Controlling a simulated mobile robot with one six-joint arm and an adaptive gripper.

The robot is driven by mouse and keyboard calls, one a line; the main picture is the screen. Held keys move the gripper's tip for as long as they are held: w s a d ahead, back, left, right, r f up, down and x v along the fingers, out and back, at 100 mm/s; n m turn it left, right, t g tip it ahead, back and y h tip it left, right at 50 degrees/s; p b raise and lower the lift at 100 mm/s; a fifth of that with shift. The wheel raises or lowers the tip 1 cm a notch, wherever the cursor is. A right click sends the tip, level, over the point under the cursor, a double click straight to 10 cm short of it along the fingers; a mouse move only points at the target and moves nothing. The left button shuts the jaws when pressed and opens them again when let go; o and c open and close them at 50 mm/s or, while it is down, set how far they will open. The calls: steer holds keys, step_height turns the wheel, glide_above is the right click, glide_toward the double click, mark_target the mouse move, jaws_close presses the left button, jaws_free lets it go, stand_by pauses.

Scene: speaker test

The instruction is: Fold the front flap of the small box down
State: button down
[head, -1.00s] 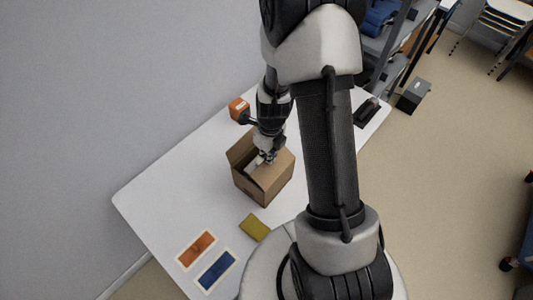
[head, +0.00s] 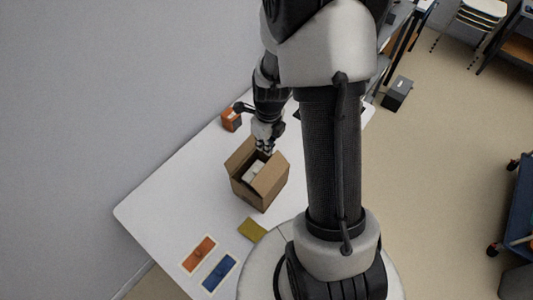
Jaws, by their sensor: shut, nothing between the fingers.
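The small cardboard box (head: 262,194) stands on the white table in the head view. A tall flap (head: 240,154) stands up at its left rear side. Another flap (head: 269,174) slopes upward on the right side of the opening. A white item (head: 255,170) shows inside the box. My gripper (head: 265,151) is shut and empty at the far edge of the box opening, close above it. Whether it touches the cardboard I cannot tell. The far side of the box is partly hidden behind my gripper.
The white table (head: 165,206) has an orange box (head: 231,119) behind the cardboard box. A yellow item (head: 252,229), an orange card (head: 199,254) and a blue card (head: 219,271) lie in front. A wall borders the left. The left part of the table is clear.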

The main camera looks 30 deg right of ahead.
step_height(320, 180, up, 2)
steer(key=b, duration=1.2)
glide_above(271, 172)
steer(key=s, duration=0.2)
steer(key=shift+g, duration=0.4)
steer(key=f, duration=0.6)
steer(key=d+f, duration=0.1)
steer(key=f, duration=0.2)
steer(key=shift+s, duration=0.1)
steer(key=shift+w+a+f, duration=0.35)
steer(key=shift+w+f, duration=0.45)
steer(key=shift+w, duration=0.05)
steer(key=shift+w+a+f, duration=0.15)
steer(key=shift+w+f, duration=0.15)
steer(key=shift+w+a+f, duration=0.25)
steer(key=shift+w+f, duration=0.15)
steer(key=shift+w, duration=0.25)
steer(key=shift+w+a+f, duration=0.25)
steer(key=shift+w+f, duration=0.15)
steer(key=shift+w, duration=0.2)
steer(key=shift+s, duration=0.15)
